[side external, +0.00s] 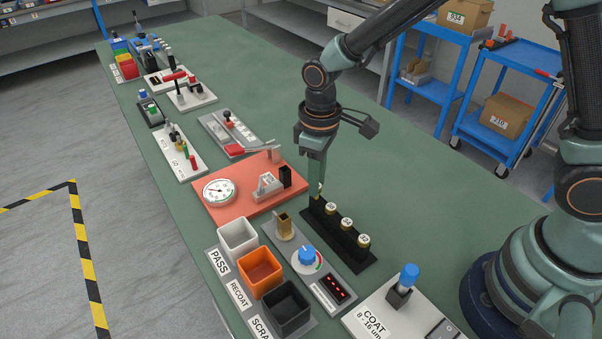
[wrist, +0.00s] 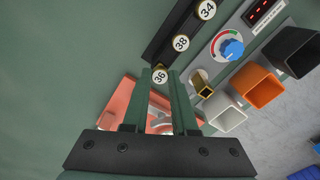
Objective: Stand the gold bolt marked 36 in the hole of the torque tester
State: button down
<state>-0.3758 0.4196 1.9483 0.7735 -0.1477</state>
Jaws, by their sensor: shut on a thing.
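The gold bolt marked 36 (wrist: 160,76) is between my fingertips in the wrist view, its numbered head facing the camera. My gripper (side external: 318,190) is shut on it at the far end of the black rack (side external: 357,264). I cannot tell whether the bolt is still seated or slightly lifted. The gold bolts marked 38 (wrist: 181,43) and 34 (wrist: 207,9) stand in line beside it. What looks like the torque tester (side external: 323,279) is a grey panel with a blue knob, a red display and an upright brass socket (side external: 284,226), left of the rack. The socket also shows in the wrist view (wrist: 204,87).
White (side external: 237,238), orange (side external: 260,270) and black (side external: 286,305) bins stand left of the panel. A red-orange plate (side external: 240,207) with a dial and a clamp lies behind. A coating station (side external: 381,317) is at the front. Green table is clear right of the rack.

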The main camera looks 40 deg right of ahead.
jog(key=shift+r, duration=2.2)
jog(key=w+a+r, duration=0.1)
jog(key=w+r, duration=0.4)
jog(key=w, duration=0.5)
jog(key=shift+s+f, duration=0.15)
jog(key=shift+f, duration=2.55)
jog(key=shift+f, duration=1.8)
jog(key=shift+c, duration=1.1)
grip_release()
